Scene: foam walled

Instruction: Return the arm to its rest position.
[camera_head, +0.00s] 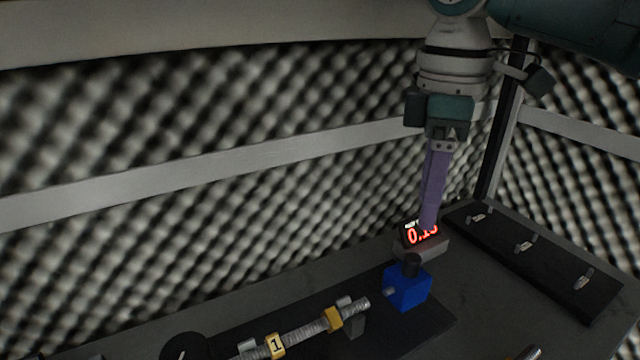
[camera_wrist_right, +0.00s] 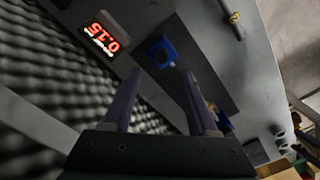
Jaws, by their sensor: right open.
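My right arm comes down from the top right in the head view. My right gripper (camera_head: 429,222) points straight down with long purple fingers, in front of the display as seen there. In the right wrist view the gripper's two fingers (camera_wrist_right: 160,73) stand apart with nothing between them. A small display (camera_head: 420,233) with red digits is partly hidden by the fingertips; it also shows in the wrist view (camera_wrist_right: 102,40). A blue block (camera_head: 407,288) with a black knob stands in front of it and also shows in the wrist view (camera_wrist_right: 164,53). My left gripper is not in view.
A ribbed metal rod (camera_head: 305,331) with yellow collars, one marked 1, lies along a black mat. A black board (camera_head: 540,259) with several metal pieces lies at the right. Grey table (camera_head: 480,315) is bare between. Foam walls with grey rails (camera_head: 240,162) stand behind.

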